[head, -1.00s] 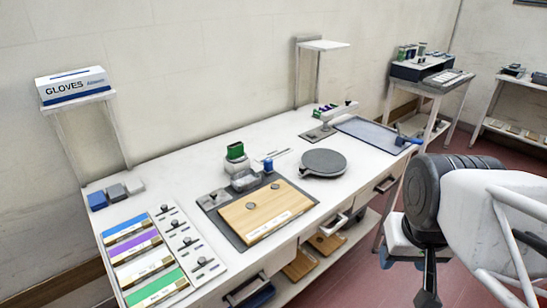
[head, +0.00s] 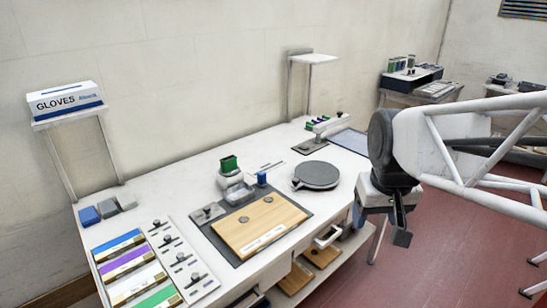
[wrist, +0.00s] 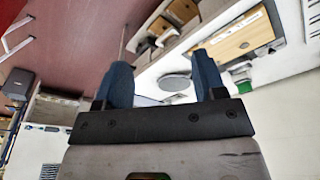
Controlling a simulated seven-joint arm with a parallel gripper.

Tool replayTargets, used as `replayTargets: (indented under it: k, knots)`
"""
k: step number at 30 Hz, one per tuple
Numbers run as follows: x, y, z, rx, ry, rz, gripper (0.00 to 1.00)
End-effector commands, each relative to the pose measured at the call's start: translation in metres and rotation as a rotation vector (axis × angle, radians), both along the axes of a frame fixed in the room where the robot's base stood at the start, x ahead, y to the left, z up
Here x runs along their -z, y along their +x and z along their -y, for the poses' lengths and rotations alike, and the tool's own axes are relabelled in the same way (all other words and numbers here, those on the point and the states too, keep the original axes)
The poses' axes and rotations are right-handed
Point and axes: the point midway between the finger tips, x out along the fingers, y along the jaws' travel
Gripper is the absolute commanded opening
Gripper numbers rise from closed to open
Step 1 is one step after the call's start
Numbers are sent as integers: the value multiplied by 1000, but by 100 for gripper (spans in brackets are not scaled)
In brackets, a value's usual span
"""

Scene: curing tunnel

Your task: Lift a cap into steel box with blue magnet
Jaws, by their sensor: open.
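A small blue upright piece (head: 261,179), possibly the blue magnet, stands behind the board. Beside it is a grey metallic box-like container (head: 238,192), possibly the steel box; its inside is too small to make out. My gripper (head: 381,226) is open and empty, off the table's right front edge, well apart from these things. Its two blue fingers spread apart in the wrist view (wrist: 163,66).
The wooden board (head: 284,217) lies on a dark mat. A round grey plate (head: 316,175) stands to its right. Coloured strips and a slider panel (head: 186,260) fill the near left. A gloves box (head: 65,100) sits on a raised shelf. The floor right of the table is clear.

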Motion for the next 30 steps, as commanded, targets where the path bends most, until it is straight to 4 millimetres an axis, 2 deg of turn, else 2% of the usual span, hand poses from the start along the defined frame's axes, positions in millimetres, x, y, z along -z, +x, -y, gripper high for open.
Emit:
replayTargets:
  k: [1,9,16,30]
  knots:
    - [-2,15,-4,-16,-2,-7,64]
    - [-10,85,-23,-100,-12,-31,64]
    - [-9,146,-43,-172,-20,-51,64]
    - [15,266,-95,-318,-35,-92,64]
